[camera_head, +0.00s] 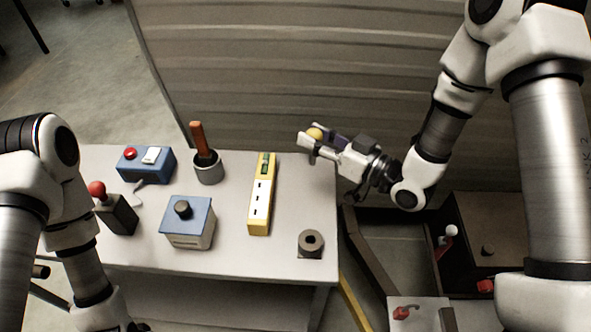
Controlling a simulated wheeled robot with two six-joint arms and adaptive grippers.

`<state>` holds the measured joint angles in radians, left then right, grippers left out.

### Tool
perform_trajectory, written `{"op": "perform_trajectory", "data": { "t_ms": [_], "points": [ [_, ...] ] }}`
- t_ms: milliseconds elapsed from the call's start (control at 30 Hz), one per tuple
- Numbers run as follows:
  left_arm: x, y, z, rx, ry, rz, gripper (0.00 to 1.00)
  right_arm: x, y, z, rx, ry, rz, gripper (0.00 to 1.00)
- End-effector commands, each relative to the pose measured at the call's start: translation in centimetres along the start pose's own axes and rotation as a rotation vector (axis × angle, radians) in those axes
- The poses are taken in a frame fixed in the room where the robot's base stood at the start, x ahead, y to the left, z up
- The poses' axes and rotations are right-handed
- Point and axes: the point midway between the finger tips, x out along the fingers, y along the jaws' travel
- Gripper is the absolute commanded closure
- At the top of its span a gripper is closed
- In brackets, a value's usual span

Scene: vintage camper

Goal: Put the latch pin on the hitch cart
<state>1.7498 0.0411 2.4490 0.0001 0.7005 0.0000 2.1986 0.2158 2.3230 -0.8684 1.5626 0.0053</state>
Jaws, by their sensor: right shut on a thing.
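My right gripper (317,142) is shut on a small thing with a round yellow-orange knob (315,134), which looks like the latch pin. The gripper appears above the back right corner of a white-topped cart (225,255) with a lower shelf, which I take for the hitch cart. Whether the pin touches the top I cannot tell; it looks held clear. My left arm comes in over the cart's left side, and its fingers are not visible.
On the cart stand a blue switch box (146,166), a dark cup (208,170) with an orange handle, a yellow level (261,195), a blue-topped box (188,222), a red-ball lever (115,214) and a dark ring block (311,243). A dark frame (375,260) lies right. A ribbed wall stands behind.

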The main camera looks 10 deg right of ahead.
Motion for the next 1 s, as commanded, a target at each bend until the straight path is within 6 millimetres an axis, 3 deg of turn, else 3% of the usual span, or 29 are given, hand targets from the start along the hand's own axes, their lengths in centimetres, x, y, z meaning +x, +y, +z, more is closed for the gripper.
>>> {"op": "perform_trajectory", "data": {
  "t_ms": [100,433,833,867,900,1000],
  "points": [
    [-0.1,0.0,0.1,0.002,-0.002,0.000,0.60,0.0,0.5,2.9,0.003,-0.005,0.000,1.00],
    [-0.3,0.0,0.1,0.001,-0.001,0.000,0.60,0.0,1.5,8.2,0.001,-0.002,0.000,1.00],
    [0.2,0.0,0.1,0.001,-0.001,0.000,0.60,0.0,1.7,9.2,0.000,0.000,0.000,1.00],
    [0.1,0.0,0.1,0.001,-0.001,0.000,0.60,0.0,1.7,9.0,0.000,0.000,0.000,0.54],
    [0.0,0.0,0.1,0.001,-0.001,0.000,0.60,0.0,1.7,9.0,0.000,0.000,0.000,0.40],
    [0.0,0.0,0.1,0.001,-0.001,0.000,0.60,0.0,1.7,9.0,0.000,-0.001,0.000,0.40]
  ]
}}
